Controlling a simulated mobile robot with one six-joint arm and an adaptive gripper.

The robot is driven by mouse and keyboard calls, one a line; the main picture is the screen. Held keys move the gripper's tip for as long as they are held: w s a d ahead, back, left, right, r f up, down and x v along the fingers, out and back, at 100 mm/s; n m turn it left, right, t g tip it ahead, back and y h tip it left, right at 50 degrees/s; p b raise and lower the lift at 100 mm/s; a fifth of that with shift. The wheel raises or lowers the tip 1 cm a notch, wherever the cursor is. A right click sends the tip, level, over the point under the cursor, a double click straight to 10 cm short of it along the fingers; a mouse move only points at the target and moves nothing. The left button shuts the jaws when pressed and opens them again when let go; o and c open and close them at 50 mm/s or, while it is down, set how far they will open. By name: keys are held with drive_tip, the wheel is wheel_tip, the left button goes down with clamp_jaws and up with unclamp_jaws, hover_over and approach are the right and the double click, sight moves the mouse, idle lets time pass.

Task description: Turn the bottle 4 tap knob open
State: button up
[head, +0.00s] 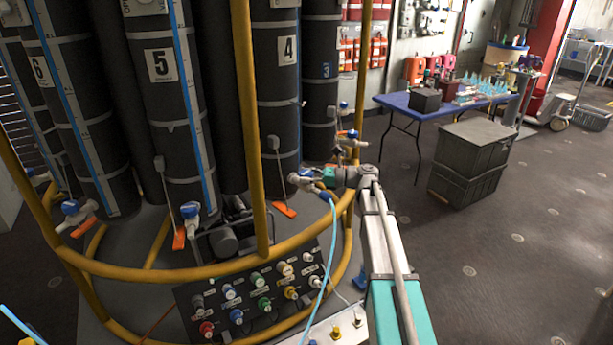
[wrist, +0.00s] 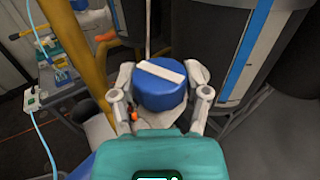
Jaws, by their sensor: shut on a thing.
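Bottle 4 (head: 278,100) is a tall black cylinder with a white label "4", standing inside the yellow rail. My gripper (head: 303,183) is at the foot of this bottle, where its tap is; the gripper hides the knob in the head view. In the wrist view the tap knob (wrist: 152,92) is a round blue cap with a white bar across its top. The bar runs nearly sideways, tilted slightly down to the right. My gripper (wrist: 163,97) has one finger on each side of the knob and is shut on it.
The yellow rail (head: 256,130) rises just left of my gripper, and its curved bar (head: 170,271) runs in front. Bottle 5 (head: 165,110) stands to the left. A control panel (head: 262,290) with coloured knobs lies below. A blue table (head: 395,102) and dark crates (head: 468,160) stand right.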

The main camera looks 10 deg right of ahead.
drive_tip(key=n+g, duration=0.2)
drive_tip(key=g, duration=0.2)
drive_tip(key=shift+w+n+y, duration=0.3)
drive_tip(key=shift+n+y, duration=0.1)
drive_tip(key=shift+s+n+g, duration=0.15)
drive_tip(key=shift+n+g, duration=0.85)
drive_tip(key=shift+g, duration=0.7)
drive_tip(key=o, duration=1.2)
drive_tip(key=shift+s, duration=0.1)
drive_tip(key=shift+c, duration=0.2)
drive_tip(key=w+d, duration=0.1)
drive_tip(key=d, duration=0.6)
drive_tip(key=shift+d, duration=0.15)
